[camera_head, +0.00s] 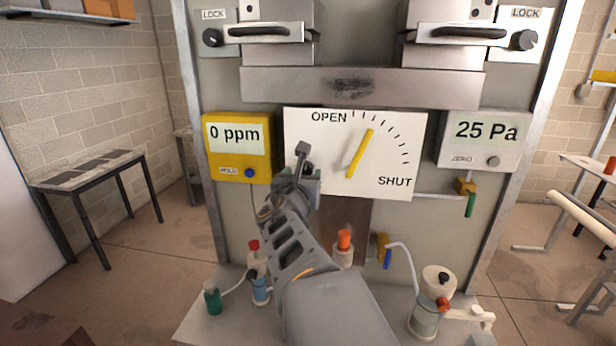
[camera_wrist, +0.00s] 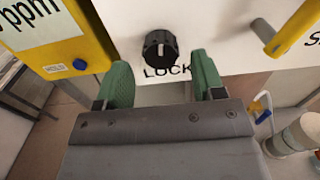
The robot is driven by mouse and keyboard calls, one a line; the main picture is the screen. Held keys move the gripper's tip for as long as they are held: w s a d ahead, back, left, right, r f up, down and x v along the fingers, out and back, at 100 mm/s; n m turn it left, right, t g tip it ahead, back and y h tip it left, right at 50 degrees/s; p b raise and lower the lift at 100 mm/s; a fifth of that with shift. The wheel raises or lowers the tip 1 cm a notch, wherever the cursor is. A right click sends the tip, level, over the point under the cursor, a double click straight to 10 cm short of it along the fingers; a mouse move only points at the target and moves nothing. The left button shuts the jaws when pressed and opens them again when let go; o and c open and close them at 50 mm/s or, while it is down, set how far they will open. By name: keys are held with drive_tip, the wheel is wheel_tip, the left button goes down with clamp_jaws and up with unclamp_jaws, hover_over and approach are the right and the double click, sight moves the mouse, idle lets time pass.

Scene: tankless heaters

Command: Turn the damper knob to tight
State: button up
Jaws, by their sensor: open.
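A white damper plate (camera_head: 300,125) has OPEN at its top, SHUT at its lower right and tick marks between. Its yellow handle (camera_head: 360,153) points up and slightly right, and shows at the right in the wrist view (camera_wrist: 297,28). A black knob (camera_wrist: 160,48) with a LOCK label under it sits on the plate's lower left part in the wrist view. My gripper (camera_wrist: 163,76) is open, its green fingers left and right, just below the knob; I cannot tell if they touch it. In the head view my gripper (camera_head: 305,166) hides the knob.
A yellow meter (camera_head: 238,150) reading 0 ppm is close left of my gripper. A grey gauge (camera_head: 483,142) reads 25 Pa at the right. Two more LOCK knobs (camera_head: 212,38) (camera_head: 523,40) are at the top. Bottles and valves stand on the shelf below.

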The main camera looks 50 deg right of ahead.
sight(306, 170)
drive_tip(key=shift+x, duration=1.45)
